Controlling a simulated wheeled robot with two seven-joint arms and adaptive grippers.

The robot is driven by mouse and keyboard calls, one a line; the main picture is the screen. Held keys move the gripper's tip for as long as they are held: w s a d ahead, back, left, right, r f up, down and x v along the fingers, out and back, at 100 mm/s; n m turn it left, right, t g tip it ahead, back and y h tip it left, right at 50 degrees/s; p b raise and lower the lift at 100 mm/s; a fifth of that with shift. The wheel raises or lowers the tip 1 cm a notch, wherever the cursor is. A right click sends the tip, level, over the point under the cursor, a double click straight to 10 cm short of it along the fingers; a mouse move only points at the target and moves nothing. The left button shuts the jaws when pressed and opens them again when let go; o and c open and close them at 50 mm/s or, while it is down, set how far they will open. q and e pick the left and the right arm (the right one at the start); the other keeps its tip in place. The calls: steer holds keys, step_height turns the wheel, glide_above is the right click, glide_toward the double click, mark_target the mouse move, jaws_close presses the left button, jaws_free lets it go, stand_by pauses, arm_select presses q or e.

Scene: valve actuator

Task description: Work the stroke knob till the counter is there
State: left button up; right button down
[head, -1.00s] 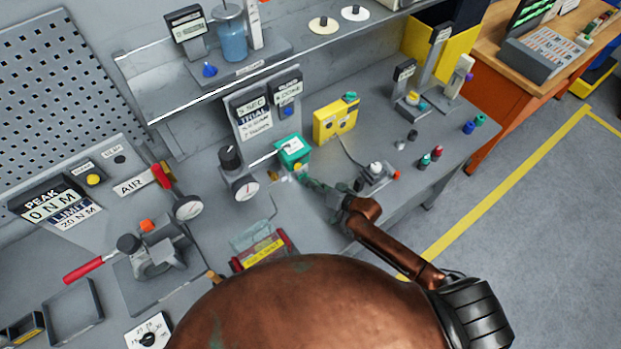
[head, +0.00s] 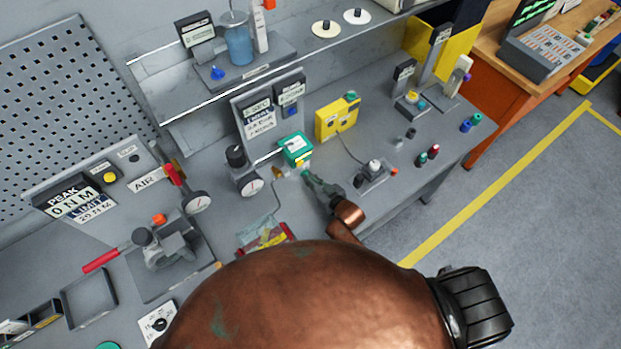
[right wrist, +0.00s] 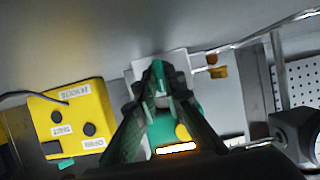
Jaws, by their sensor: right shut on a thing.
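The green-topped actuator unit (head: 297,149) stands on the bench below the grey display panel, with a pale window on top too small to read. My right gripper (head: 307,176) reaches it from the front right. In the right wrist view the fingers (right wrist: 160,68) close together in front of the green body (right wrist: 188,118). They are shut on a small part that I take for the stroke knob, mostly hidden between them. A lit orange-white strip (right wrist: 176,148) shows on the green body. My left gripper is not in view.
The display panel (head: 259,118) stands behind; its text is blurred. My copper body hides the bench front.

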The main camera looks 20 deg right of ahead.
steer(key=shift+f, duration=0.1)
stand_by(0.3)
steer(key=c, duration=2)
jaws_free()
steer(key=v, duration=1.2)
